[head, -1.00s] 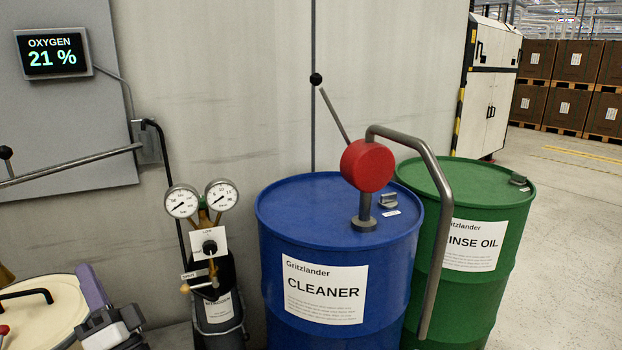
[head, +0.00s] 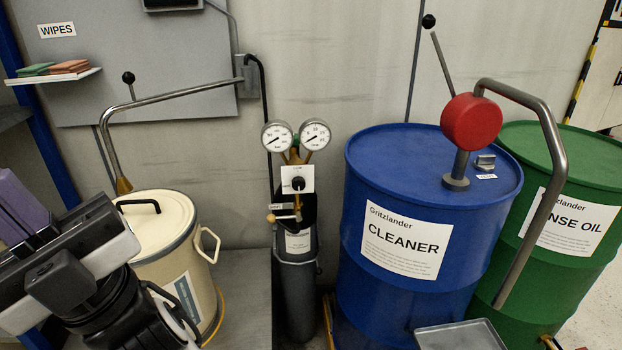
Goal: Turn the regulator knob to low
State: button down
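The regulator knob (head: 298,184) is small and black. It sits on a white plate (head: 297,172) with small lettering at its top, too small to read surely. Which way the knob points I cannot tell. Two round gauges (head: 297,136) stand above the plate, and a dark grey gas cylinder (head: 300,300) below.
A cream lidded can (head: 165,250) stands between my arm and the cylinder. A blue CLEANER drum (head: 400,290) with a red pump (head: 471,122) stands close on the right, a green drum (head: 585,190) beyond. A bent metal pipe (head: 175,94) crosses the wall on the left.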

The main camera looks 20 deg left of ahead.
aim_at(298, 183)
jog(key=j+z, duration=0.9)
jog(key=l, duration=0.05)
